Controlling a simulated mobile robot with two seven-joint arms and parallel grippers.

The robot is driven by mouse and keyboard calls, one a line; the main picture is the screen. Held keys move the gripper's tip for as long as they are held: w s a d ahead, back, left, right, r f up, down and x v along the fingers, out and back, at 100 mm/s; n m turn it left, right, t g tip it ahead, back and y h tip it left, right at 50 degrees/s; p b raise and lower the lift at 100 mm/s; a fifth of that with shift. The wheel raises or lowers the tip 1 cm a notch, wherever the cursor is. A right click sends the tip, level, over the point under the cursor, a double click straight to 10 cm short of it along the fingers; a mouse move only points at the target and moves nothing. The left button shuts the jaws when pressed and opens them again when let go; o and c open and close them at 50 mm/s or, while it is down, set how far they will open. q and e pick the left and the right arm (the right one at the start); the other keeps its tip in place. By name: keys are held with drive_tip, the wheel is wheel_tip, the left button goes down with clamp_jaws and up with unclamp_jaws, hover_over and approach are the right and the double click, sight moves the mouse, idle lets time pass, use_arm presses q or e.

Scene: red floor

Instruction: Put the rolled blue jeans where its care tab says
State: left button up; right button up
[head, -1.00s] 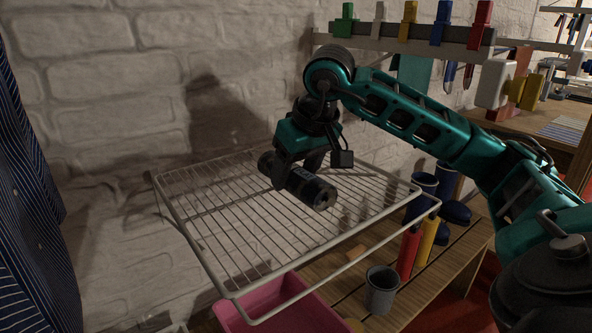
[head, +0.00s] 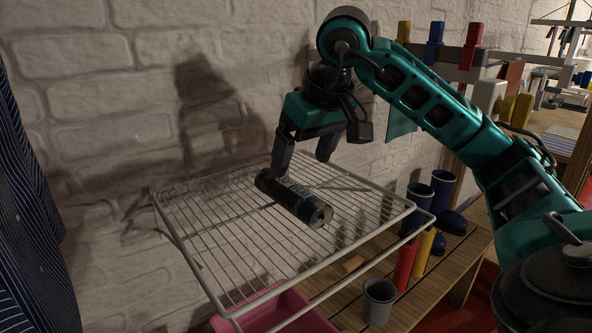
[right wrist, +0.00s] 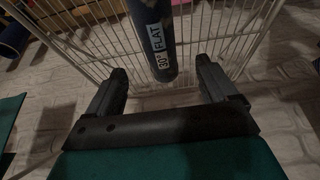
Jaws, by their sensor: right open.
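The rolled blue jeans (head: 293,201) lie on the white wire drying rack (head: 226,284), a dark roll set diagonally across the wires. In the right wrist view the roll (right wrist: 158,22) carries a pale care tab (right wrist: 155,51) that reads "30° FLAT". My right gripper (head: 303,166) is open above the rack, its fingers apart and clear of the roll. The right wrist view also shows the open fingers (right wrist: 164,84) with the end of the roll ahead between them. My left gripper is not in view.
Below the rack are a pink bin (head: 290,312), a grey cup (head: 379,300) and blue boots (head: 440,190) on a slatted wooden bench. Coloured clips line a rail (head: 452,55) on the brick wall. Striped dark cloth (head: 30,215) hangs at the left.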

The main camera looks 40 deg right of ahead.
drive_tip(key=v, duration=0.4)
drive_tip(key=shift+p, duration=0.35)
